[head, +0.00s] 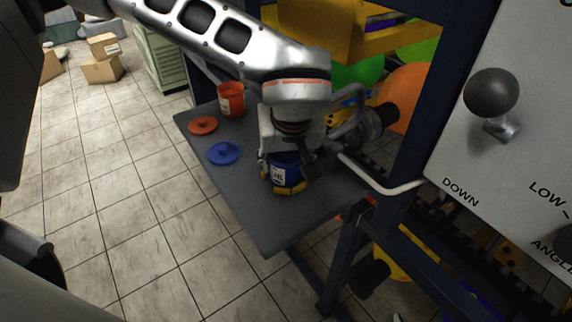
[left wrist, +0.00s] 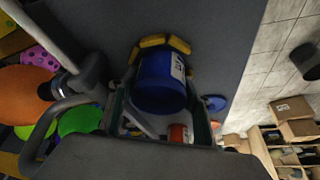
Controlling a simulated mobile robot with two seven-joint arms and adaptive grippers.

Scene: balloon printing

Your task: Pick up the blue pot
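The blue pot (head: 289,172), with a white label, stands on the grey table under my left gripper (head: 277,179). In the left wrist view the pot (left wrist: 160,84) fills the space between the gripper's links. The gripper's yellow fingertips (left wrist: 165,43) curl close around the pot's lower part, and I see no clear gap between them and it. The pot appears to be resting on the table. Its far side is hidden by the hand in the head view. My right gripper is in neither view.
A blue lid (head: 224,153), an orange lid (head: 202,125) and an orange pot (head: 231,99) are on the grey table (head: 265,225). A white bent rail (head: 375,184) and dark machine frame (head: 408,150) stand close right of the hand. A control panel (head: 510,120) is further right.

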